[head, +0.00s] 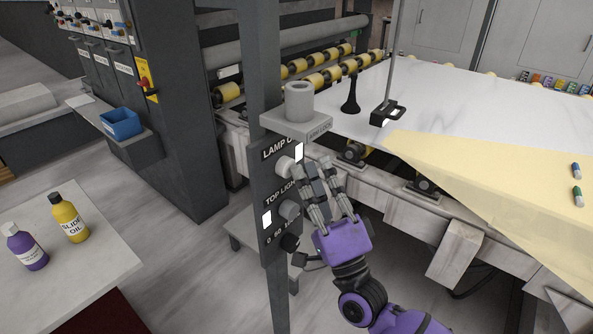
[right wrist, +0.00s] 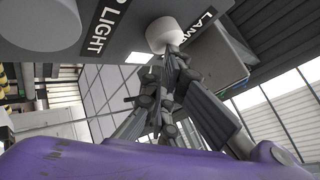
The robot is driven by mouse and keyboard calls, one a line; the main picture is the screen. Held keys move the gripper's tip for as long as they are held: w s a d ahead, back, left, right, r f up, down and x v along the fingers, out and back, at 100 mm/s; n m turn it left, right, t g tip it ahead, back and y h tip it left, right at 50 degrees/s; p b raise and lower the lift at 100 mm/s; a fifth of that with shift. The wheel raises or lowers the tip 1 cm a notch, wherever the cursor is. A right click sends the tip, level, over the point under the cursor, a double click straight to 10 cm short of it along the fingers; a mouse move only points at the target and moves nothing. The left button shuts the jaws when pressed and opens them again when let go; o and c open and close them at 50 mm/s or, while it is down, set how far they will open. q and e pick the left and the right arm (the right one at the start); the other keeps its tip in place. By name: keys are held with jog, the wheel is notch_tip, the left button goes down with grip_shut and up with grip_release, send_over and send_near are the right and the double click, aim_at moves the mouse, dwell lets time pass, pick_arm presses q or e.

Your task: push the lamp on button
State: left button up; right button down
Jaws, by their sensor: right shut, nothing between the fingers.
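The lamp on button (head: 285,165) is a pale round knob under the partly covered "LAMP O…" label on the dark post panel (head: 259,188). In the right wrist view the button (right wrist: 163,33) is a white cylinder beside the "LAM…" lettering. My right gripper (head: 312,172) is shut and empty, its fingers just right of the button in the head view. In the right wrist view the fingertips (right wrist: 176,52) overlap the button's lower edge; I cannot tell whether they touch it. My left gripper is not in view.
Below on the panel are the top light knob (head: 289,209) and a black knob (head: 290,242). A small shelf with a grey roll (head: 299,101) juts out above. The stone slab (head: 450,110) lies behind right. Bottles stand on a table (head: 100,262) at left.

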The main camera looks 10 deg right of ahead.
jog(key=shift+w+a+r, duration=0.2)
jog(key=shift+w+a, duration=0.05)
jog(key=shift+a, duration=0.05)
dwell(0.8)
jog(key=shift+s+d+f, duration=0.15)
jog(key=shift+s+d, duration=0.7)
jog(key=shift+s, duration=0.2)
jog(key=shift+s+d+f, duration=0.15)
jog(key=shift+s+d, duration=0.65)
jog(key=shift+s, duration=0.2)
